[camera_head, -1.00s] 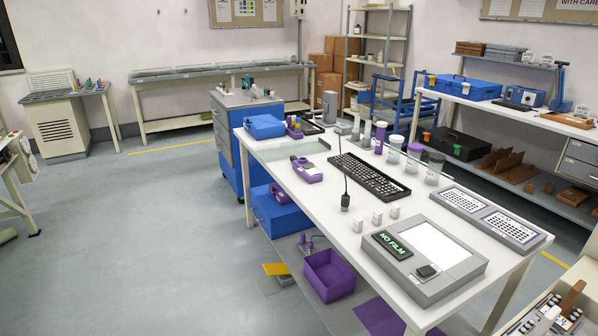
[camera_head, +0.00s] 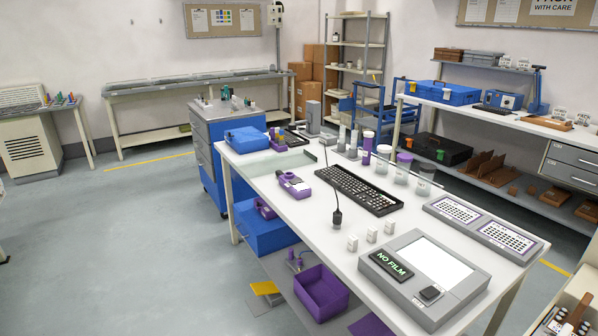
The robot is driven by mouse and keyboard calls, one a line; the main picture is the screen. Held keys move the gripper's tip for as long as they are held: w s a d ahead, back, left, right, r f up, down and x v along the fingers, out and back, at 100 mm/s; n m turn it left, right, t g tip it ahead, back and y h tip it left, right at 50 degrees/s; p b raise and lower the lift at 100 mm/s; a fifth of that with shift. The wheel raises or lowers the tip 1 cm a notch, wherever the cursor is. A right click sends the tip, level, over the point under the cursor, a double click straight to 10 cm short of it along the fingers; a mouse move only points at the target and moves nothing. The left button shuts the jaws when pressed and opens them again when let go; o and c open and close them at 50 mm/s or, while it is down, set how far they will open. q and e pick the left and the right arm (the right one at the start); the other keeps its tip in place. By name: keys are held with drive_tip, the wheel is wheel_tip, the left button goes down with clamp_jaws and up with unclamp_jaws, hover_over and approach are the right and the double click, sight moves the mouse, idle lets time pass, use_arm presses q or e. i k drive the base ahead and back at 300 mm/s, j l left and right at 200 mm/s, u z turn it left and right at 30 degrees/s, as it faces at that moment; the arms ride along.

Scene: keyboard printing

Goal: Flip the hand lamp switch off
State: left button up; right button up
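I cannot pick out the hand lamp for certain. A small black object on a thin dark cord (camera_head: 337,218) is at the middle of the white table (camera_head: 300,205), left of the black keyboard (camera_head: 358,189); it may be the lamp or its switch. Its cord rises toward a grey upright box (camera_head: 313,117) at the table's back. It is too small to show whether a switch is on or off. Neither of my grippers is in view.
A grey device reading "NO FILM" (camera_head: 425,278) sits at the table's near end, with small white blocks (camera_head: 371,235) beside it. Several jars (camera_head: 384,155) stand along the right edge. Below are a purple bin (camera_head: 321,292) and blue drawer unit (camera_head: 262,228). Floor at left is clear.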

sight(297, 181)
drive_tip(key=i+j, duration=0.3)
drive_tip(key=i, duration=0.2)
drive_tip(key=i+j+z, duration=0.1)
drive_tip(key=i+j, duration=0.15)
drive_tip(key=i, duration=0.3)
